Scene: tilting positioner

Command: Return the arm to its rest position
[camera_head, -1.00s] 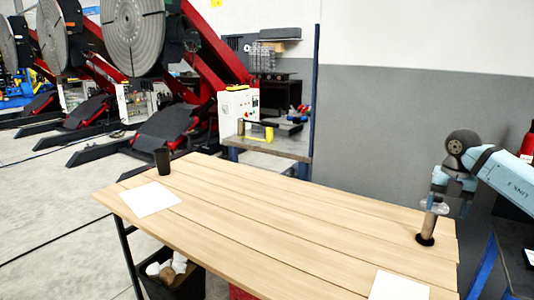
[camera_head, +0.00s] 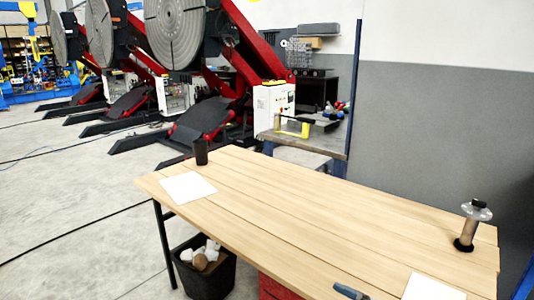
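Neither gripper shows clearly in the head view. A small blue-grey and dark piece (camera_head: 350,291) pokes in at the bottom edge; it may be part of one of my arms, but I cannot tell which part. A grinder-like object (camera_head: 467,232), with a brown body, a clear disc near its top, a black knob and a black base, stands upright on the wooden table (camera_head: 300,215) near its right end. No gripper touches it. The rest of my arms is out of view.
A black cup (camera_head: 200,152) and a white sheet (camera_head: 188,188) are at the table's left end. Another white sheet (camera_head: 432,289) lies at the front right. A black bin (camera_head: 205,278) stands below. Large red positioners (camera_head: 235,85) stand behind. The table's middle is clear.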

